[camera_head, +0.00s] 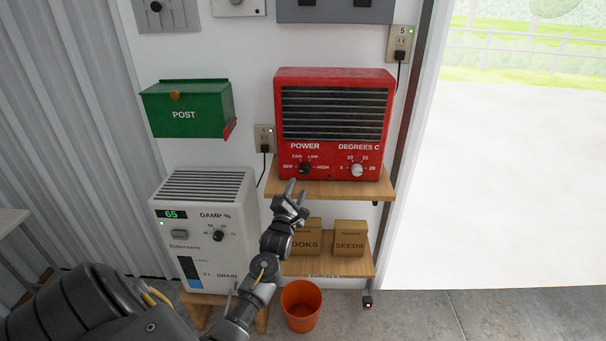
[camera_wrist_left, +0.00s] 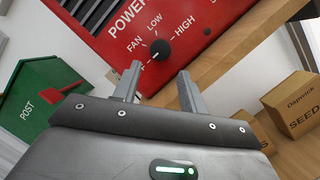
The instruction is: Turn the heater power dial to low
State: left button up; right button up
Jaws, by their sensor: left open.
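The red heater (camera_head: 333,110) stands on a wooden shelf. Its black power dial (camera_head: 305,168) is at the lower left of its front, with FAN, LOW, OFF and HIGH around it. In the left wrist view the dial (camera_wrist_left: 160,50) lies just beyond my fingertips, and its pale mark seems to point to the lower left, towards the OFF side. My left gripper (camera_head: 297,190) is open and empty, just below the dial. Its two fingers (camera_wrist_left: 159,73) straddle the dial's line without visibly touching it. My right gripper is not in view.
The heater's white degrees dial (camera_head: 357,170) is to the right. The wooden shelf edge (camera_head: 335,196) runs close beneath the heater, beside my gripper. A white dehumidifier (camera_head: 205,265), a green post box (camera_head: 187,108), cardboard boxes (camera_head: 350,238) and an orange bucket (camera_head: 301,308) are nearby.

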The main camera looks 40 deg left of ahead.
aim_at(304, 172)
pick_arm(q)
jog(key=p+x, duration=0.1)
jog(key=x, duration=0.6)
jog(key=shift+w+a, duration=0.1)
jog(key=shift+w, duration=0.25)
jog(key=shift+r, duration=0.1)
jog(key=c, duration=0.7)
